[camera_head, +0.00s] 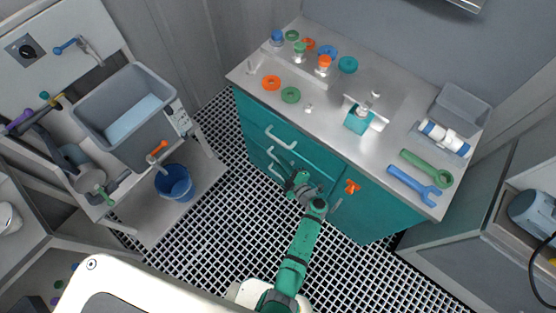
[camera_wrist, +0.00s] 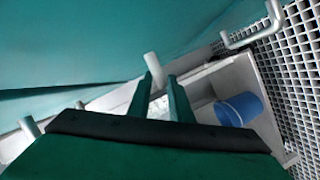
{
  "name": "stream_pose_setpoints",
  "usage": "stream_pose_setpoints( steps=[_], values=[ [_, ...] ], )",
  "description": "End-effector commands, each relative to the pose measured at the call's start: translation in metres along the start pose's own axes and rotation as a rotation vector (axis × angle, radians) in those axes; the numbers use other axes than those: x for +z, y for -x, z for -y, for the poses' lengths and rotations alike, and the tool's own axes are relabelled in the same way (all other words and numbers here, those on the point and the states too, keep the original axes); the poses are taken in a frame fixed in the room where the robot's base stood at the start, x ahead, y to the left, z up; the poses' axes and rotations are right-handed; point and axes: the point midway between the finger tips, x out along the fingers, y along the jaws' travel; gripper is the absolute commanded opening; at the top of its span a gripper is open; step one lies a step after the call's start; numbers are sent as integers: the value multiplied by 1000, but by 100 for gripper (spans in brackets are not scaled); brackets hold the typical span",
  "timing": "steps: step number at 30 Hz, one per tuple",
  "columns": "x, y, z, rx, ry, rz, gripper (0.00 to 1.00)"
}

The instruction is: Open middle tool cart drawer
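The teal tool cart (camera_head: 300,150) has a steel top and stacked drawers with pale bar handles. The upper handle (camera_head: 281,138) is clear in the head view. A lower handle (camera_head: 276,171) shows just left of my gripper (camera_head: 297,183), which is close to the cart's front. The drawers look closed. In the wrist view, my gripper (camera_wrist: 161,85) has its two teal fingers apart. A pale handle post (camera_wrist: 153,70) shows at the gap between the fingertips; I cannot tell whether they touch it.
An orange latch (camera_head: 351,187) is on the cart's front, right of my arm. Wrenches (camera_head: 414,181), rings and vessel parts lie on the cart top. A blue bucket (camera_head: 174,183) stands left, below a grey sink (camera_head: 125,115). The grated floor between is clear.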

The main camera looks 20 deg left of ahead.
Motion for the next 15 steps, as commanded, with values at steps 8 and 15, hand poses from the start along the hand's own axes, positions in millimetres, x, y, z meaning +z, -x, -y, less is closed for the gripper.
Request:
stream_pose_setpoints(
  steps=[8, 15],
  values=[
    [0, -17, 1, -1, -1, 0, 19],
    [0, -17, 0, 0, -1, 2, 19]
  ],
)
